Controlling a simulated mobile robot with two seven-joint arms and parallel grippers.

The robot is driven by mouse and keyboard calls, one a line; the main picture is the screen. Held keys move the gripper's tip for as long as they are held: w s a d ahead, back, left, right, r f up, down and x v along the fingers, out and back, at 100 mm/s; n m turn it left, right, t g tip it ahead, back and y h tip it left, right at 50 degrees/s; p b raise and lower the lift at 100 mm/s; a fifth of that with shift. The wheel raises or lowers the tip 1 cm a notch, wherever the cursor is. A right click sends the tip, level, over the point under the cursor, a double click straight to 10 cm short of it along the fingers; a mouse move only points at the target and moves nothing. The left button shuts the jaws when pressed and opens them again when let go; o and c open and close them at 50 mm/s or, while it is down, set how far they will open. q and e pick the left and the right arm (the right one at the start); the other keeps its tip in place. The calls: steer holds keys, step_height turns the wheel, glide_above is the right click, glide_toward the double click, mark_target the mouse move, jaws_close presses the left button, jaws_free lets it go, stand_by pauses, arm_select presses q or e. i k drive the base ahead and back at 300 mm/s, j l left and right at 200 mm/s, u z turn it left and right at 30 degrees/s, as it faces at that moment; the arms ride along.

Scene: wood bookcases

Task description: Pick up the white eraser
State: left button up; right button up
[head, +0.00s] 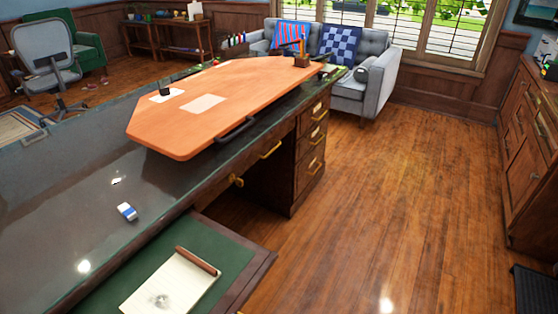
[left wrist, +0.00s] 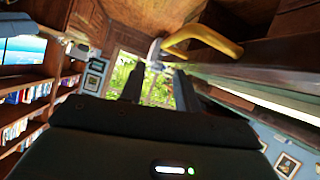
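A small white eraser with a blue band (head: 126,211) lies on the dark glossy desk top (head: 60,190) in the left part of the head view. It is not visible in the left wrist view. My left gripper (left wrist: 158,84) shows in the left wrist view with its two dark fingers apart and a window seen between them; nothing is held. Neither gripper shows in the head view, so their distance from the eraser cannot be told. My right gripper is out of sight.
An orange board (head: 215,100) with papers lies on the desk beyond the eraser. A green pull-out shelf (head: 225,238) with a notepad (head: 170,285) juts out nearer. A brass handle (left wrist: 203,38) is close above my left gripper. The wooden floor at right is clear.

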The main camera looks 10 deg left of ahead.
mark_target(128, 213)
steer(key=k, duration=0.9)
